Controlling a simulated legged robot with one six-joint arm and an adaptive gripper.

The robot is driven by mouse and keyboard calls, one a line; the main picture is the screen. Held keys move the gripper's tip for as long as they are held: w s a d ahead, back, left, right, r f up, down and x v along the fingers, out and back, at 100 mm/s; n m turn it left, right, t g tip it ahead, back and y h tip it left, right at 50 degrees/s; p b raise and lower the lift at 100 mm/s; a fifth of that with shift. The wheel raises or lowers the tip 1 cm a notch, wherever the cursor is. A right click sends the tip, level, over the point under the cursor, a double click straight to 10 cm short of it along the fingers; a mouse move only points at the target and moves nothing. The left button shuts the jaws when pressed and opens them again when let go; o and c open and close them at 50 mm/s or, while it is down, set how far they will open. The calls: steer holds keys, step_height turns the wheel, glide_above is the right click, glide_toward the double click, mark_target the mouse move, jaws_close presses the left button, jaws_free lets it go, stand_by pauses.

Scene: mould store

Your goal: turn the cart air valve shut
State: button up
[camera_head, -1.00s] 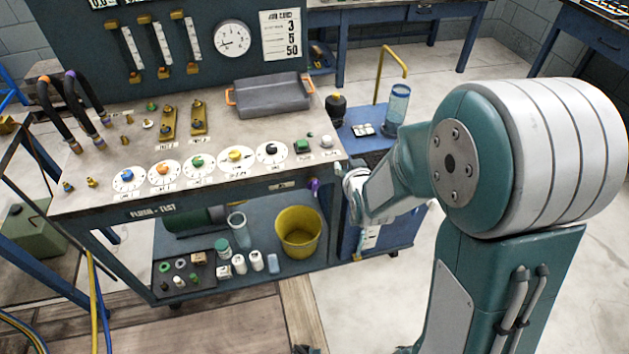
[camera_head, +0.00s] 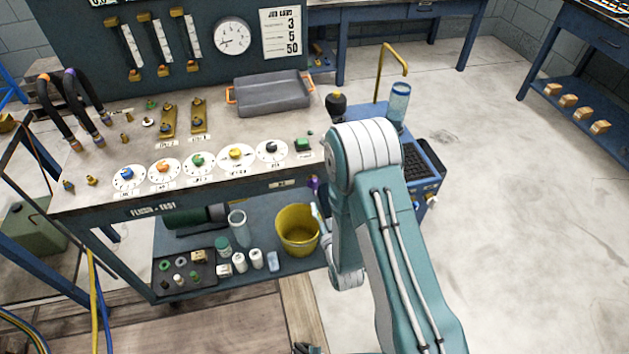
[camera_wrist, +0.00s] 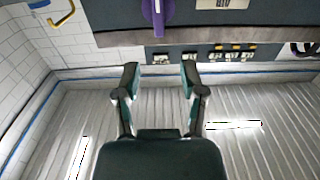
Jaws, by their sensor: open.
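The cart air valve shows as a purple lever (camera_wrist: 157,17) in the wrist view, hanging down from the cart's dark front edge, near the top of the picture. In the head view a small purple part of it (camera_head: 314,184) shows at the right end of the cart front, close beside my arm. My gripper (camera_wrist: 160,76) is open and empty, its two dark fingers spread apart. The lever lies beyond the fingertips, roughly in line with the gap between them, and is not touched. In the head view my arm hides most of the gripper.
The flush-test cart (camera_head: 215,204) carries several dials and a grey tray (camera_head: 272,95) on top. A yellow bucket (camera_head: 297,232) stands on its lower shelf close to my arm. A blue cabinet with a clear cylinder (camera_head: 399,100) stands behind my arm. Floor at the right is clear.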

mark_target(316, 184)
steer(key=x, duration=0.9)
steer(key=shift+w, duration=0.25)
jaws_close()
